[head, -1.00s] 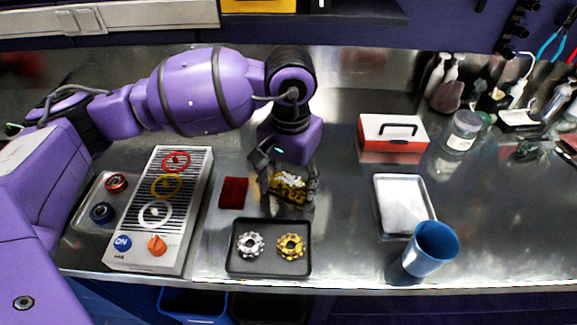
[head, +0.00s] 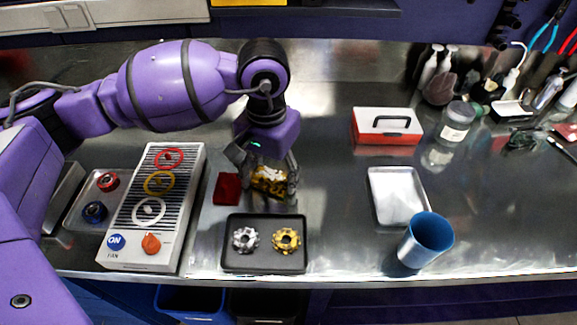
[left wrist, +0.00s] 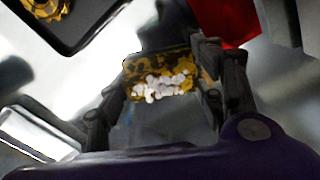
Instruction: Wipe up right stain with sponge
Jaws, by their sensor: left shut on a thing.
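My left gripper (head: 268,180) is shut on a yellow block with dark patches, which looks like the sponge (head: 270,181). My right gripper is not in view.
A red block (head: 227,188) lies just left of the sponge. A black tray (head: 264,267) with two sprockets is in front. A fan control box (head: 185,215) stands left. A metal tray (head: 397,195), blue cup (head: 428,238) and red-white box (head: 386,127) are right. Bench between is clear.

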